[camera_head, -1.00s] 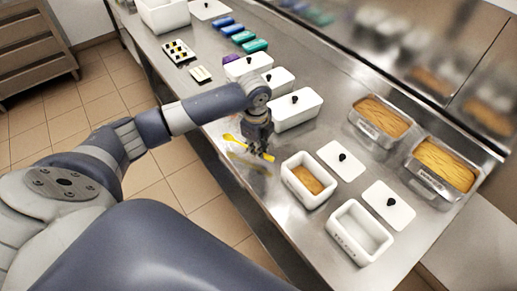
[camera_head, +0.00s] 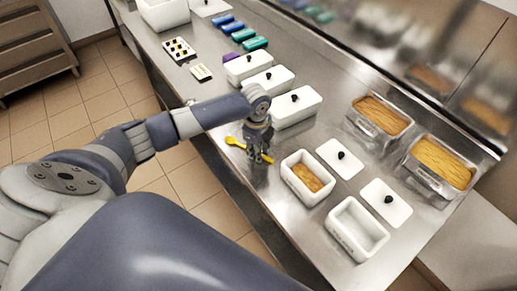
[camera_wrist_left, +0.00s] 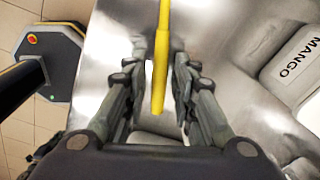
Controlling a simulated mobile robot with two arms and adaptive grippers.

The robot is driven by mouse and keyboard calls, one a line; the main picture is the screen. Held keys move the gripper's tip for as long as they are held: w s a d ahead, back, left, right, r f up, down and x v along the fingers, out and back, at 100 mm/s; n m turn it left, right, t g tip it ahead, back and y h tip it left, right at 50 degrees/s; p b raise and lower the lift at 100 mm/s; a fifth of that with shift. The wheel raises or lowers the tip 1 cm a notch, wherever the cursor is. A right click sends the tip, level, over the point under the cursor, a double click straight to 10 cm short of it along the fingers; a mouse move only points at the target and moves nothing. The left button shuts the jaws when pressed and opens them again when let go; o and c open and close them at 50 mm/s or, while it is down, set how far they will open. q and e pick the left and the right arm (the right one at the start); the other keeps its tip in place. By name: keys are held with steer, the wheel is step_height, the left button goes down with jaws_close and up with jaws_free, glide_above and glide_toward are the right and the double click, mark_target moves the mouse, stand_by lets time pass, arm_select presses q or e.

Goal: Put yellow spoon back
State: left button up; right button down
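The yellow spoon (camera_head: 238,143) lies on the steel counter near its front edge, its bowl to the left in the head view. My left gripper (camera_head: 259,158) is low over the spoon's handle. In the left wrist view the yellow handle (camera_wrist_left: 161,60) runs between the two fingers of my left gripper (camera_wrist_left: 160,65), with a gap on each side, so the gripper looks open around it. The fingers hide part of the handle in the head view. My right gripper does not show.
A white box with tan contents (camera_head: 290,176) stands just right of the gripper, with an empty white box (camera_head: 336,234) beyond. Lids (camera_head: 332,152) lie beside them. Lidded white boxes (camera_head: 292,116) stand behind. Two steel pans (camera_head: 429,184) are at the back right.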

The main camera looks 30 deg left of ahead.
arm_select(q)
steer(key=shift+r, duration=0.1)
step_height(320, 180, up, 12)
steer(key=b, duration=0.2)
steer(key=shift+s, duration=0.35)
stand_by(0.6)
